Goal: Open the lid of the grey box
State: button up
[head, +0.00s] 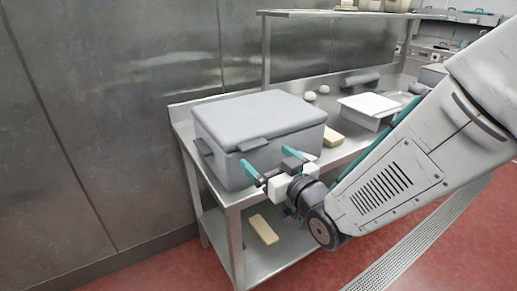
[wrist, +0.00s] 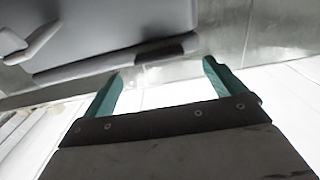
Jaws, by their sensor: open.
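The grey box (head: 235,170) stands on the left end of the steel table, its lid (head: 258,115) closed. A tab (head: 252,144) sticks out at the lid's front edge, and a dark side handle (head: 204,146) shows on the left. My gripper (head: 258,160) is at the front of the box, just below the tab, with green fingers apart and nothing between them. In the wrist view, the box's grey surface (wrist: 115,22) and a darker bar along its edge (wrist: 165,50) lie beyond the open fingertips (wrist: 162,70). I cannot tell whether the fingers touch the box.
The steel table (head: 182,130) has a lower shelf with a pale block (head: 263,229). A white container (head: 369,108), a yellowish block (head: 333,137) and small round items (head: 310,96) lie right of the box. A steel wall and upper shelf (head: 330,13) stand behind. Red floor is clear in front.

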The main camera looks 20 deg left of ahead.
aim_at(257, 148)
jog(key=x, duration=0.5)
jog(key=shift+w+a, duration=0.25)
jog(key=shift+w, duration=0.1)
